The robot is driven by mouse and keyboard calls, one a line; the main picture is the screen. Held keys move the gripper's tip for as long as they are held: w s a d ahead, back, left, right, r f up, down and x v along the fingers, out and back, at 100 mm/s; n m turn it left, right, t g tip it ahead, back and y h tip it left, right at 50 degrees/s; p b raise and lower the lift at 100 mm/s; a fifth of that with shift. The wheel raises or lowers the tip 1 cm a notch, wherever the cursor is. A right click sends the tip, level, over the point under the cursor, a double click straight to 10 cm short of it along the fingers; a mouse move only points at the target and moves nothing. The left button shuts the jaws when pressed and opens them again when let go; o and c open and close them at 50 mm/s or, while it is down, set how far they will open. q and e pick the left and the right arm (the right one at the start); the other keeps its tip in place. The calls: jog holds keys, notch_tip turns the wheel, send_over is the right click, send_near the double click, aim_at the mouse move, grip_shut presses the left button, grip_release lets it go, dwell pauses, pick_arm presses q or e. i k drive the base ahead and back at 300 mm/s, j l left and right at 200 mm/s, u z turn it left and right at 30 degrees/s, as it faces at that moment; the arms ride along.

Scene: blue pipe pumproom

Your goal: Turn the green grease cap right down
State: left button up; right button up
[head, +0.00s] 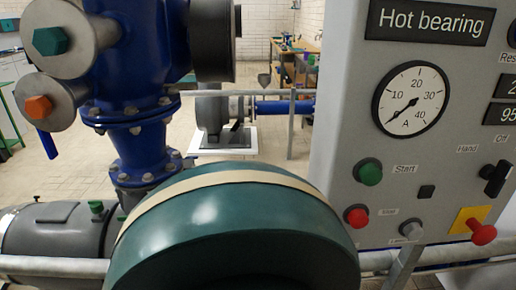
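A small green cap (96,207) stands upright on top of the grey pump or bearing housing (50,232) at the lower left, just left of the large teal rounded guard. It looks like the grease cap; its height above its seat is too small to tell. A larger green hexagonal knob (50,41) sits on a round metal disc at the upper left, with an orange hexagonal knob (39,107) below it. Neither of my grippers is in view.
The teal guard (235,220) with a cream band fills the lower middle. A grey rail (50,265) crosses in front of the housing. A blue pipe (145,150) rises behind. A grey control panel (335,110) marked "Hot bearing" stands at right. Tiled floor shows behind.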

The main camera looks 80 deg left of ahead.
aim_at(96, 206)
jog(key=u, duration=3.9)
jog(key=i+j+u, duration=0.1)
jog(key=i+j, duration=0.25)
jog(key=j, duration=0.15)
jog(key=i+j+u, duration=0.15)
jog(key=i+j, duration=0.25)
jog(key=i+l+u, duration=0.1)
jog(key=i, duration=0.3)
jog(key=i+l+u, duration=0.15)
jog(key=i, duration=0.25)
